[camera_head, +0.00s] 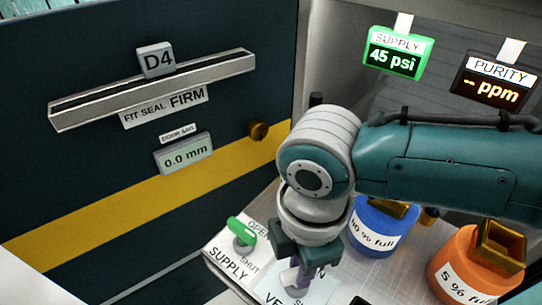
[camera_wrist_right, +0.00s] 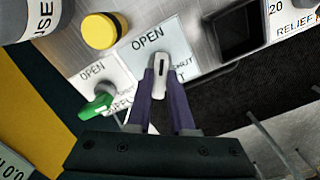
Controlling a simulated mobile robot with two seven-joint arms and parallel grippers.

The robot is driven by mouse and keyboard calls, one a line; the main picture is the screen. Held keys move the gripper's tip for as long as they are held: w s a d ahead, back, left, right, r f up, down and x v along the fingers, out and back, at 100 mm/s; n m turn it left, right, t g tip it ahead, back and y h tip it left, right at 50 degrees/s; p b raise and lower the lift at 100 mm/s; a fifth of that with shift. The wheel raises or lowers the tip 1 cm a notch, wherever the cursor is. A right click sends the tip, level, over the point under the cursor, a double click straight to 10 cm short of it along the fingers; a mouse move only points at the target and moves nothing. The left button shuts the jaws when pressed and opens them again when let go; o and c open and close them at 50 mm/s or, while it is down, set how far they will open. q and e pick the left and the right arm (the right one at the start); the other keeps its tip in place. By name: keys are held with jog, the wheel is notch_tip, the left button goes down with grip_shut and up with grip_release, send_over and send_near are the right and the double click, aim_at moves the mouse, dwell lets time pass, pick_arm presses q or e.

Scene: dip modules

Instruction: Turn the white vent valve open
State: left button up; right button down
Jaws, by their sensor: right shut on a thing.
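The white vent valve handle (camera_wrist_right: 158,82) shows in the right wrist view on a white plate (camera_wrist_right: 172,36) marked OPEN, with a partly covered SHUT mark at its right. My right gripper (camera_wrist_right: 160,88) has its two purple fingers on either side of the handle and is shut on it. In the head view my right gripper (camera_head: 299,279) reaches down to the vent plate (camera_head: 318,290), and its fingers and wrist hide most of the valve. My left gripper is not in view.
A green supply valve handle (camera_head: 242,231) stands close to the left of the gripper. A blue container (camera_head: 376,232) and an orange container (camera_head: 462,270) stand to the right. The dark D4 door (camera_head: 80,160) fills the left. A supply display (camera_head: 394,60) reads 45 psi.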

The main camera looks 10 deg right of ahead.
jog(key=n, duration=0.3)
jog(key=shift+n, duration=1.7)
jog(key=c, duration=0.8)
grip_release()
notch_tip(320, 180, up, 10)
jog(key=p, duration=0.3)
jog(key=shift+p, duration=0.4)
jog(key=shift+a, duration=0.1)
